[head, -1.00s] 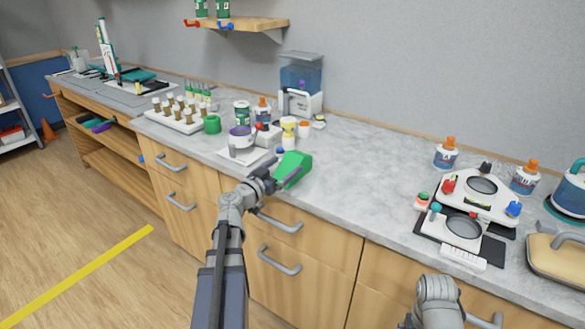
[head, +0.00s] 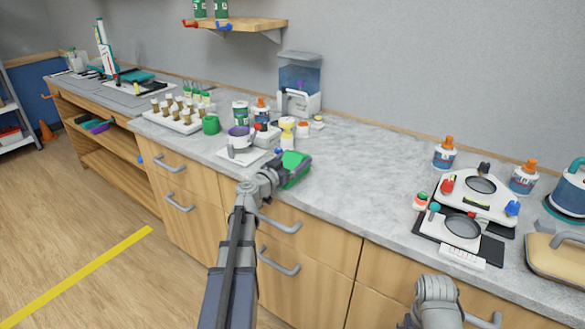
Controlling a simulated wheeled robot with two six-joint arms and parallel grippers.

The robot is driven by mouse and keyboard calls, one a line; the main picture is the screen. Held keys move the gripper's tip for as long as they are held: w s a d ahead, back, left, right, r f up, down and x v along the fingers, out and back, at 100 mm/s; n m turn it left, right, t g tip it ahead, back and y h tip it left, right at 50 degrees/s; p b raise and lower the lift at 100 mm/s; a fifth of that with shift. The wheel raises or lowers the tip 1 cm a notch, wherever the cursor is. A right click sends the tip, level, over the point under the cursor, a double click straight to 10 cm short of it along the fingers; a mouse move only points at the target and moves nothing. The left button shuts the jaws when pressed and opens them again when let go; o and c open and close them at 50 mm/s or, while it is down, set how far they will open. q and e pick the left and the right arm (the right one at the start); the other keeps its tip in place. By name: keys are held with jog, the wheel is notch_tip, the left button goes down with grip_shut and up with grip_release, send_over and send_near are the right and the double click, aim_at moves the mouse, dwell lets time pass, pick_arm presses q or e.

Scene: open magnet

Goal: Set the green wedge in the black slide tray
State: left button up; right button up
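The green wedge (head: 291,160) is near the front edge of the counter, left of centre. My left gripper (head: 294,172) is at the wedge, with its grey fingers over and beside it and partly hiding it. I cannot tell whether they are closed on it. A black flat tray or base (head: 428,225) shows under white equipment at the right; I cannot tell whether it is the slide tray. Another black flat piece (head: 158,88) lies on the far left bench. My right arm shows at the bottom right, but its fingers are out of view.
A white rack of corked vials (head: 172,118), a green cup (head: 211,125) and several bottles stand left of and behind the wedge. A water dispenser (head: 300,75) stands at the back. Bare counter (head: 365,165) lies between the wedge and the white equipment.

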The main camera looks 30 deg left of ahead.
pick_arm(q)
jog(key=c, duration=1)
jog(key=shift+r, duration=0.15)
notch_tip(320, 180, up, 14)
jog(key=p, duration=1.4)
jog(key=shift+r+p, duration=0.2)
jog(key=shift+p, duration=0.15)
jog(key=shift+f, duration=0.1)
